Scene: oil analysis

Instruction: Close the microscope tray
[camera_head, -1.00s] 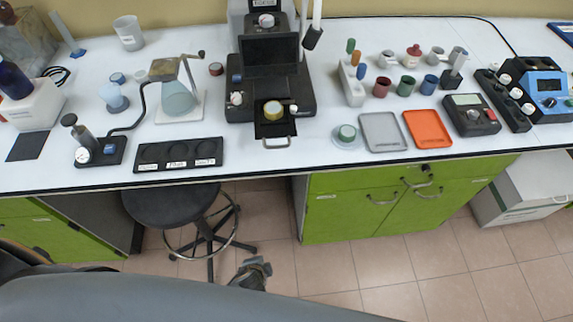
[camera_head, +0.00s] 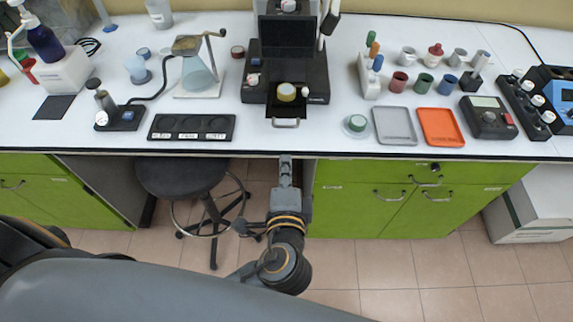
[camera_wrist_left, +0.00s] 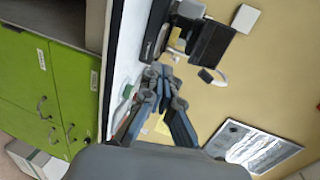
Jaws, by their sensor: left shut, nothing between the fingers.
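The black microscope (camera_head: 285,62) stands on the white bench at the upper middle of the head view. Its tray (camera_head: 285,110) is pulled out at the front, with a metal handle (camera_head: 286,123) at the bench's front edge. A round yellow-rimmed sample (camera_head: 286,92) sits at the back of the tray. My left gripper (camera_head: 286,160) is just in front of the bench edge, below the handle and apart from it in the picture. Its fingers are shut and empty; they also show in the left wrist view (camera_wrist_left: 150,80). My right gripper is out of view.
A black three-well plate (camera_head: 191,127) lies left of the tray. A stool (camera_head: 183,176) stands under the bench gap. Green cabinets (camera_head: 400,210) are to the right.

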